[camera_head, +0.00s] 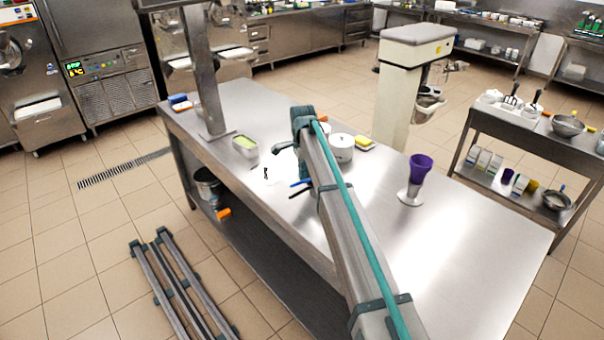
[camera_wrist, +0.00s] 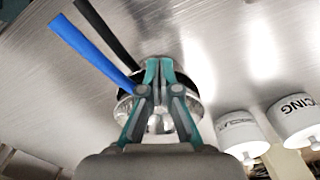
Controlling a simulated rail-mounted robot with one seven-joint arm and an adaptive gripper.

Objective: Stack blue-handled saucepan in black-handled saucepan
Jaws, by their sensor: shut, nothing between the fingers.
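The blue handle of the blue-handled saucepan (camera_wrist: 92,52) and the black handle of the black-handled saucepan (camera_wrist: 107,36) run nearly side by side toward the upper left in the wrist view. Both lead to one round metal pan shape behind my gripper (camera_wrist: 160,66), whose fingers are closed together and empty. My fingers hide much of the pans, so I cannot tell how fully one sits in the other. In the head view the blue handle (camera_head: 301,183) and black handle (camera_head: 299,194) poke out left of my arm; the pan bowls are hidden behind it.
White lidded tubs (camera_wrist: 240,132) stand right of the pans in the wrist view. The near right tabletop is clear.

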